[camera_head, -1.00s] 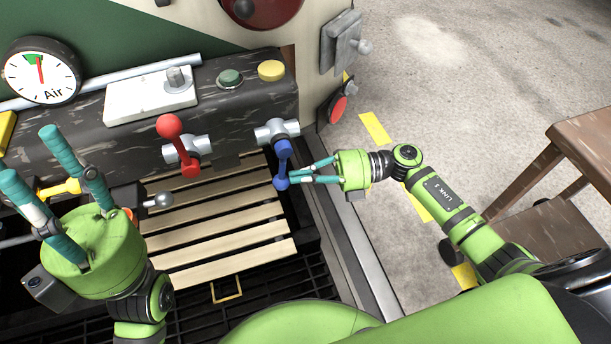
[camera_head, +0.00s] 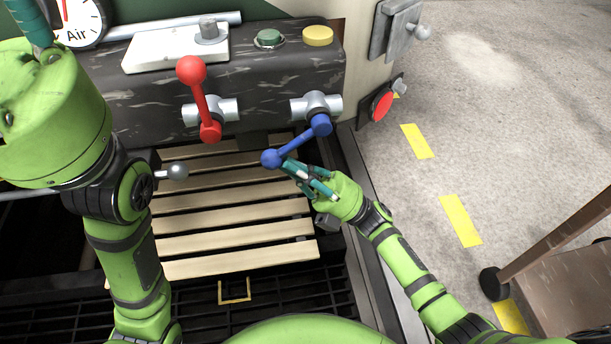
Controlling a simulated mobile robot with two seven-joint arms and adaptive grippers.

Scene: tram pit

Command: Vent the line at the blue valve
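The blue valve sits at the right end of the dark beam, with a silver body (camera_head: 316,106) and a blue handle (camera_head: 295,142). The handle slants down-left to a ball end. My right gripper (camera_head: 288,165) is at the handle's lower side, close to the ball end. Its fingers look closed together and seem to touch the handle; I cannot see any of the handle between them. My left gripper (camera_head: 26,22) is at the top left, its fingers partly out of frame, far from the blue valve.
A red-handled valve (camera_head: 200,98) stands left of the blue one. A green button (camera_head: 269,38), a yellow button (camera_head: 317,36) and an air gauge (camera_head: 75,18) are above.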

